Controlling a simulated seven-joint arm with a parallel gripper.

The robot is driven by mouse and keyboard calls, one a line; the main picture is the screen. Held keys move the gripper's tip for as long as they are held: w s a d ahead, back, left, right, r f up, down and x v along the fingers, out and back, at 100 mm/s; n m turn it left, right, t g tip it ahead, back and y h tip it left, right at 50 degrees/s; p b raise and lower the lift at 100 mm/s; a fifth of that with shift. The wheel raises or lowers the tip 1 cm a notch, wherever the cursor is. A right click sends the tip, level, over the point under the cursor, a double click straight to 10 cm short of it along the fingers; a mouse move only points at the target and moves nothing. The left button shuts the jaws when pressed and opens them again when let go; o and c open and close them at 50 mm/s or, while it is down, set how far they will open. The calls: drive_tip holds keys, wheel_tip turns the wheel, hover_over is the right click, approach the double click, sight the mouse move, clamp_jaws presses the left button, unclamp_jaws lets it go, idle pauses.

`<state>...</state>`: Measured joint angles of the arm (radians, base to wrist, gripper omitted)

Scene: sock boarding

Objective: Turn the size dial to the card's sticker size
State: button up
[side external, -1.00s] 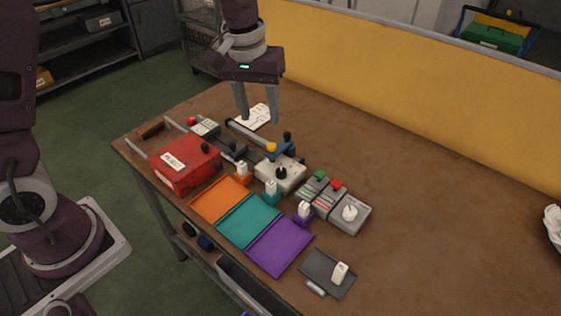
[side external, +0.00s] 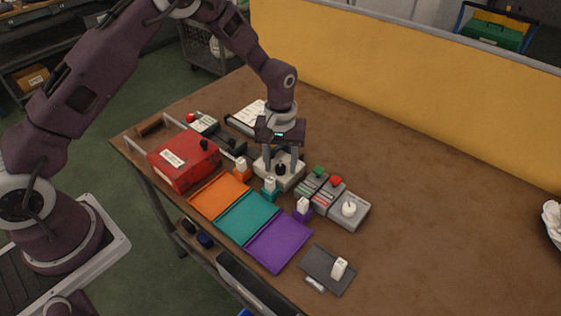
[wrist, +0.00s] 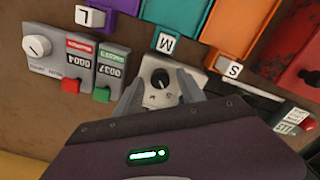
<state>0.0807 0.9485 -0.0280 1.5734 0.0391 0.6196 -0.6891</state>
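The size dial is a black knob (side external: 280,169) on a pale panel (side external: 294,179) in the middle of the table. In the wrist view the knob (wrist: 160,79) shows between my fingertips, its pointer mark too small to read surely. My gripper (side external: 281,162) points down over the panel, its fingers apart on either side of the knob; it also shows in the wrist view (wrist: 160,92). I cannot tell whether the fingers touch the knob. A white card (side external: 247,114) lies behind, at the back left; its sticker size is not readable.
Orange (side external: 219,196), teal (side external: 247,216) and purple (side external: 279,244) trays lie in front, with S, M and L blocks behind them. A red reject box (side external: 184,160) is left. A grey unit with a white knob (side external: 348,209) stands right.

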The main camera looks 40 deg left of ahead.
clamp_jaws()
drive_tip(key=m, duration=0.4)
drive_tip(key=shift+m, duration=2.3)
drive_tip(key=shift+o, duration=0.2)
unclamp_jaws()
